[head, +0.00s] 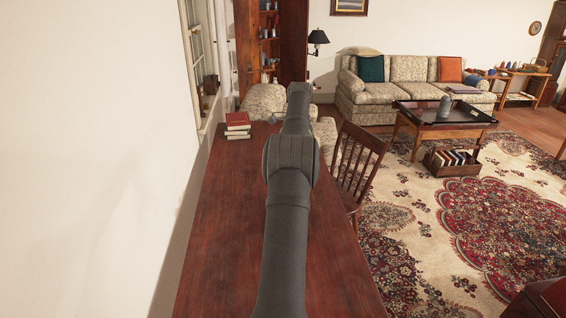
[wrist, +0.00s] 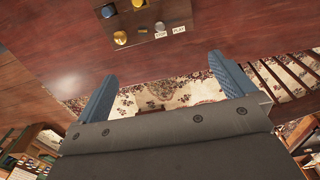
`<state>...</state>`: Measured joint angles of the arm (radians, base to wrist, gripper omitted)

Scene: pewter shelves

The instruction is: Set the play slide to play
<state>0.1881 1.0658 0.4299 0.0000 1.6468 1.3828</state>
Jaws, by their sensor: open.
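A small brown control panel (wrist: 181,13) lies on the dark red wooden table at the top of the wrist view, cut off by the frame edge. It bears several small knobs, among them a yellow one (wrist: 120,38) and a dark one (wrist: 108,11). A small light piece (wrist: 159,26), perhaps the play slide, sits by two white labels; the right label (wrist: 179,29) seems to read PLAY. My gripper (wrist: 163,67) is open and empty, its blue fingers wide apart, below the panel in the picture and apart from it. The head view does not show the panel; my arm covers part of the table.
The table (head: 235,220) runs along a white wall on the left. The table top left of my arm is bare.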

